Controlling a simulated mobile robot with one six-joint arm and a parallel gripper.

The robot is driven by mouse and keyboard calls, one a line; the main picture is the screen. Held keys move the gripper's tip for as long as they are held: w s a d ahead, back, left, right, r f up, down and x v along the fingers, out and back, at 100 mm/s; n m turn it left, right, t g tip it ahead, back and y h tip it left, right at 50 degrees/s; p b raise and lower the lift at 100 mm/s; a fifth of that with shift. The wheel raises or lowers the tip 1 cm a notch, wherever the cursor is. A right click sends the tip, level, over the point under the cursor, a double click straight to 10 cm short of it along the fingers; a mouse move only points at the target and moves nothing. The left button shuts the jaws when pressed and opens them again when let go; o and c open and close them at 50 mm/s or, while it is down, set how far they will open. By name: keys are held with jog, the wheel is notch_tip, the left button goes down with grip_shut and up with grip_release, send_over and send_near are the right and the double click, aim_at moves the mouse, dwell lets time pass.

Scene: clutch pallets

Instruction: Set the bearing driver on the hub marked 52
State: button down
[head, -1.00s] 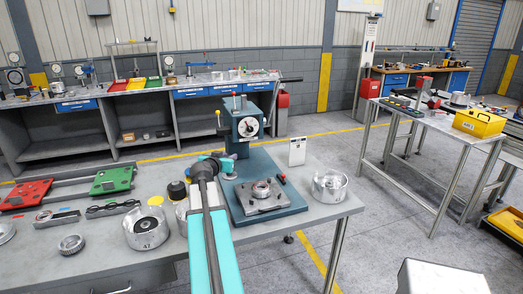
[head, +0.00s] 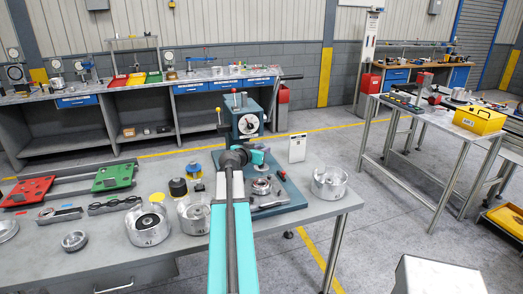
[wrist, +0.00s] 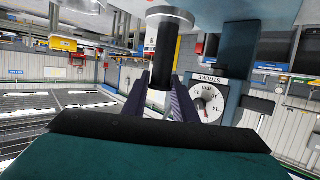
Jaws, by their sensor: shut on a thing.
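My gripper (wrist: 161,82) is shut on the bearing driver (wrist: 163,48), a black cylinder with a silver round piece at its end, in the wrist view. In the head view my gripper (head: 258,154) is in front of the teal press, and the driver cannot be made out. Several silver cup-shaped hubs stand on the bench: one at left (head: 147,226), one beside my arm (head: 194,214) and one at the right end (head: 330,183). Their marks are too small to read, so I cannot tell which is 52.
The teal press (head: 244,120) with its dial stands behind my gripper; its base plate holds a round part (head: 261,187). A white card (head: 298,148) stands right of it. Red (head: 28,191) and green (head: 114,177) trays lie at left. Free bench lies before the right hub.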

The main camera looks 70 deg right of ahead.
aim_at(261, 167)
jog(key=shift+f, duration=0.15)
jog(key=shift+f+b, duration=0.6)
jog(key=shift+f, duration=1.8)
jog(key=shift+f+b, duration=0.8)
jog(key=shift+b, duration=0.4)
jog(key=shift+b, duration=1.4)
jog(key=shift+a+f+b, duration=0.1)
jog(key=shift+f+b, duration=0.2)
jog(key=shift+b, duration=0.45)
dwell(1.5)
jog(key=c, duration=1.4)
grip_release()
